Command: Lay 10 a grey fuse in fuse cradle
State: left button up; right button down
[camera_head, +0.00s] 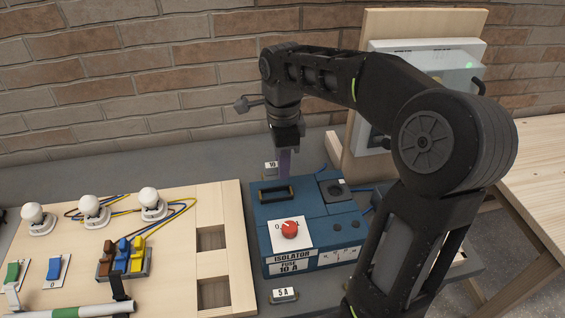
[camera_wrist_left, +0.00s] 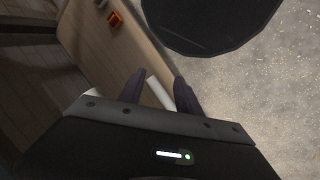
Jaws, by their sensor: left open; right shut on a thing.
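My right gripper (camera_head: 285,172) points down behind the back edge of the blue isolator box (camera_head: 270,234), beside a small holder (camera_head: 271,168) labelled 10. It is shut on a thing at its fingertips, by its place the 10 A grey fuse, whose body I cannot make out. The box front reads "ISOLATOR FUSE 10 A". Its top carries a black rectangular frame or handle (camera_head: 274,194), a red knob (camera_head: 289,229) and a dark square fitting (camera_head: 336,190). I cannot tell which part is the fuse cradle. My left gripper (camera_wrist_left: 158,90) is open in the left wrist view.
A second holder (camera_head: 284,295) labelled 5 A lies in front of the box. A wooden board (camera_head: 180,270) with bulbs, wires and switches stands left. A white box (camera_head: 425,60) on a wooden panel is behind my right arm. A wooden bench (camera_head: 535,150) is right.

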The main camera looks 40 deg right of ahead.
jog(key=shift+f+b, duration=2.35)
jog(key=shift+f, duration=0.9)
